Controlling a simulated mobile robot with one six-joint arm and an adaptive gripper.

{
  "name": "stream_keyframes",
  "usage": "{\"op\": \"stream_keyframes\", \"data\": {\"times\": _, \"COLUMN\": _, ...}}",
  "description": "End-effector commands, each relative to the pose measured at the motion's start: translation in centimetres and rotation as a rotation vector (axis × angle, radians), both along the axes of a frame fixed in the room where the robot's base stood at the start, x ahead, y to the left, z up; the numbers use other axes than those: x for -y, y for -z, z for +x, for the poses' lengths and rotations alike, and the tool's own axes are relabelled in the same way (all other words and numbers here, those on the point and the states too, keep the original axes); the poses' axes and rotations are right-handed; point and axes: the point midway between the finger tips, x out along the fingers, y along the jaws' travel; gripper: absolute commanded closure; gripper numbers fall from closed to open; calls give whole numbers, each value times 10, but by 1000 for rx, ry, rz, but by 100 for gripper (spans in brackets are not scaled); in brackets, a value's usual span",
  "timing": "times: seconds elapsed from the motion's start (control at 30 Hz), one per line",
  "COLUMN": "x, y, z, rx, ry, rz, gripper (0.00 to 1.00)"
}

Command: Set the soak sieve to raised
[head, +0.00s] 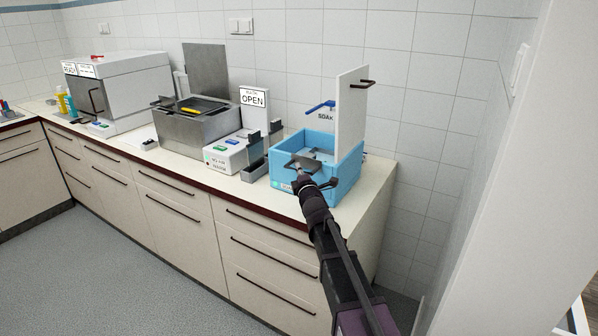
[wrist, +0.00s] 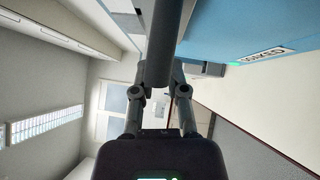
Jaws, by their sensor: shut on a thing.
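The blue soak basin (head: 345,176) stands at the right end of the counter, its white lid (head: 351,115) upright at the back. The soak sieve (head: 322,154) shows as a pale grey shape inside the basin, partly hidden by its dark handle (head: 301,160) at the front rim. My gripper (head: 303,180) is at that handle, in front of the basin. In the wrist view my gripper (wrist: 157,88) is shut on the dark bar of the handle (wrist: 160,50). The basin's blue wall (wrist: 240,25) is beside it, with a label reading SOAKED. The sieve's exact height is unclear.
A wall is close on the right.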

Motion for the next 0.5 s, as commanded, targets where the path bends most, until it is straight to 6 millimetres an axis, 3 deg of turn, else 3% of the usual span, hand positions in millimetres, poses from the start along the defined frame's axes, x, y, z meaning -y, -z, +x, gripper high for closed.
{"op": "stream_keyframes", "data": {"times": 0.5, "x": 0, "y": -42, "z": 1, "rx": 1, "ry": 0, "rz": 0, "gripper": 100}}
